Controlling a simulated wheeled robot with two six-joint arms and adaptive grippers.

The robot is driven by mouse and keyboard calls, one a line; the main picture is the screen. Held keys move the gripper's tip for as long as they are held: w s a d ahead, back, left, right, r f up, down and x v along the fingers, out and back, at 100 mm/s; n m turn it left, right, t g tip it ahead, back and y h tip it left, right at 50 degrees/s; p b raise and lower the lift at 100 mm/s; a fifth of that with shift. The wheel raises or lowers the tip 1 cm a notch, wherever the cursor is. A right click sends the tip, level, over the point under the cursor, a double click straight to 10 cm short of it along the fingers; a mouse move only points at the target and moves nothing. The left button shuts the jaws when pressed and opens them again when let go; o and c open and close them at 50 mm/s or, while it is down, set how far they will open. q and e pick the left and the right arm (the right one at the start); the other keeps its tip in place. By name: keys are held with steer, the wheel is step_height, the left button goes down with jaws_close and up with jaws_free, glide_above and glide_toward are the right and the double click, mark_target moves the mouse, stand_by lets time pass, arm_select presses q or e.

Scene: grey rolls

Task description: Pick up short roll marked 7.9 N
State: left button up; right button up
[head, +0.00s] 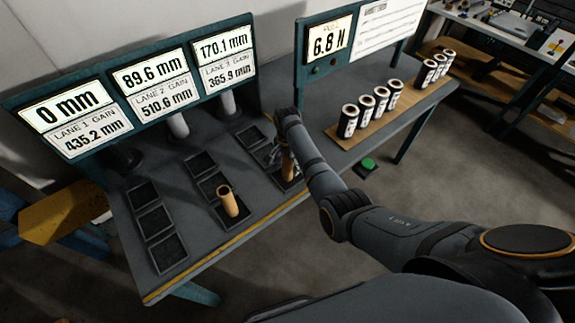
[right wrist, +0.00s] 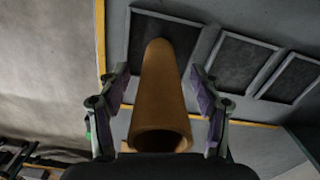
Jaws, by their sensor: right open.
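The dark rolls with white bands and tops stand upright on a wooden board in the head view, in a front group (head: 365,109) and a back group (head: 437,65). Their markings are too small to read, so I cannot tell which is 7.9 N. My right gripper (head: 286,158) is open over the workbench, away from these rolls. In the right wrist view, a plain tan tube (right wrist: 162,90) stands between the open fingers of my right gripper (right wrist: 162,92), with gaps on both sides. This tube (head: 289,168) is partly hidden by the gripper in the head view. My left gripper is not in view.
Another tan tube (head: 229,203) stands in a front tray of the bench. Several dark trays (head: 155,222) form three lanes below displays (head: 130,90). A force display (head: 329,39) reads 6.8 N.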

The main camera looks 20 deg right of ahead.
steer(key=c, duration=1.2)
steer(key=shift+r, duration=0.1)
steer(key=shift+c, duration=0.2)
